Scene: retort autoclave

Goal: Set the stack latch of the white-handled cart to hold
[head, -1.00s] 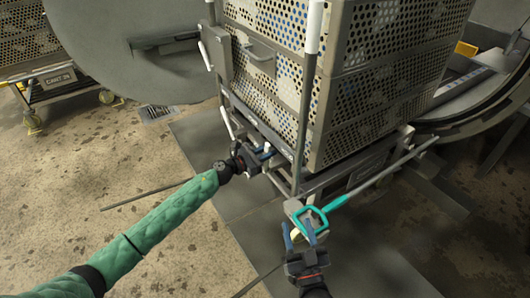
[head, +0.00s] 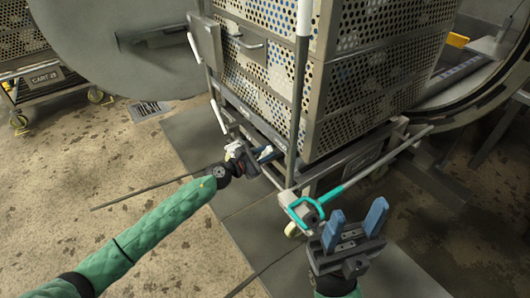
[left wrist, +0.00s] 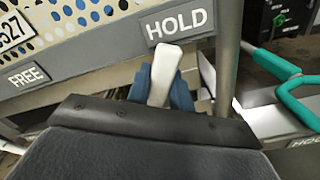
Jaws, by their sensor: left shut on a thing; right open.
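The white-handled cart (head: 360,84) is a perforated metal stack on a low frame, with a white grip (head: 305,18) on its upright post. In the left wrist view, its white stack latch lever (left wrist: 164,76) points up at the HOLD label (left wrist: 177,25); the FREE label (left wrist: 28,75) is farther left. My left gripper (head: 266,155) is at the cart's lower front edge, its blue fingers (left wrist: 161,88) shut around the lever. My right gripper (head: 356,226) is open and empty, in front of the cart's lower corner, to the right of the teal handle.
A teal loop handle (head: 306,211) on a rod sits at the cart's near lower corner, close to my right gripper. Another cart (head: 45,82) stands at the far left by a large round door (head: 110,45). Open floor lies at the left and front.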

